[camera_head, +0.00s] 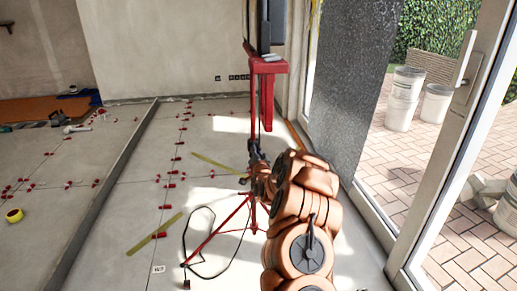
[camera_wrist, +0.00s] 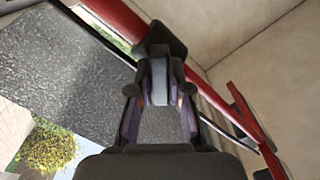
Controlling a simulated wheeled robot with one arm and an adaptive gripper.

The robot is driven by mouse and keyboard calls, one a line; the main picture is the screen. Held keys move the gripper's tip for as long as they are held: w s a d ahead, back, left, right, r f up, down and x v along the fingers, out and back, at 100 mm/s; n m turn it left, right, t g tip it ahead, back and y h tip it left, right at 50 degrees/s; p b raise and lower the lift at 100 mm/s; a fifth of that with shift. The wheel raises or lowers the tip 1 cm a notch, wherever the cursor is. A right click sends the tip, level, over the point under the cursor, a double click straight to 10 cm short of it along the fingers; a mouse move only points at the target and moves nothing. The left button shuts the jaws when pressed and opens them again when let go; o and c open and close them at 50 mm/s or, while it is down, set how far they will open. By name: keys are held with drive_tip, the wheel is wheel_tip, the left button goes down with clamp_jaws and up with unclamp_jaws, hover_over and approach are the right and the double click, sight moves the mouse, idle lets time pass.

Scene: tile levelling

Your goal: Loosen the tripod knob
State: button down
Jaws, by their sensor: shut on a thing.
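The red tripod stands on the tiled floor, with a splayed leg (camera_head: 215,240) low in the head view and a red upper frame (camera_head: 268,66) above my gripper. My gripper (camera_head: 256,152) is at the tripod's thin column, at mid height. The tripod knob is mostly hidden by the fingers and, in the head view, by my arm.
A black cable (camera_head: 205,272) lies around the tripod's left leg. Red levelling clips (camera_head: 170,185) and yellow strips (camera_head: 155,233) are on the floor. A dark textured panel (camera_head: 348,85) stands at the right, beside the glass door frame (camera_head: 455,135).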

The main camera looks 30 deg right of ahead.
drive_tip(key=n+p, duration=0.1)
drive_tip(key=n, duration=0.1)
drive_tip(key=n+p, duration=0.2)
drive_tip(key=n, duration=0.1)
drive_tip(key=shift+a+f+n, duration=0.2)
drive_tip(key=shift+f+n, duration=0.1)
drive_tip(key=shift+n+p, duration=1)
drive_tip(key=shift+n, duration=0.4)
drive_tip(key=shift+d, duration=0.1)
drive_tip(key=c, duration=1.1)
unclamp_jaws()
drive_tip(key=shift+r, duration=0.1)
drive_tip(key=shift+v, duration=5.95)
